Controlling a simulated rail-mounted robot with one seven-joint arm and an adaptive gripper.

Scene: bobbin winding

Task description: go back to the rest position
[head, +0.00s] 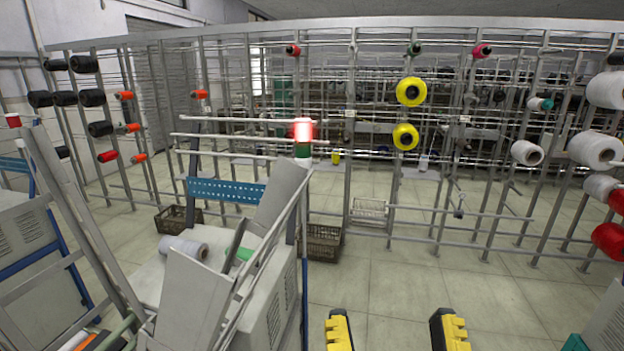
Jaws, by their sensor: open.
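My gripper (396,331) shows at the bottom of the head view, right of the middle. Its two black and yellow fingers stand well apart, with only tiled floor seen between them. It is open and empty, and no object touches the fingers. The rest of the gripper and the arm lie below the picture's edge.
A grey winding machine (270,312) with a lit red lamp (303,131) stands at the left, a white bobbin (184,248) on its top. A rack (349,180) with coloured bobbins spans the back. Crates (323,244) sit on the floor. Floor (450,285) ahead is clear.

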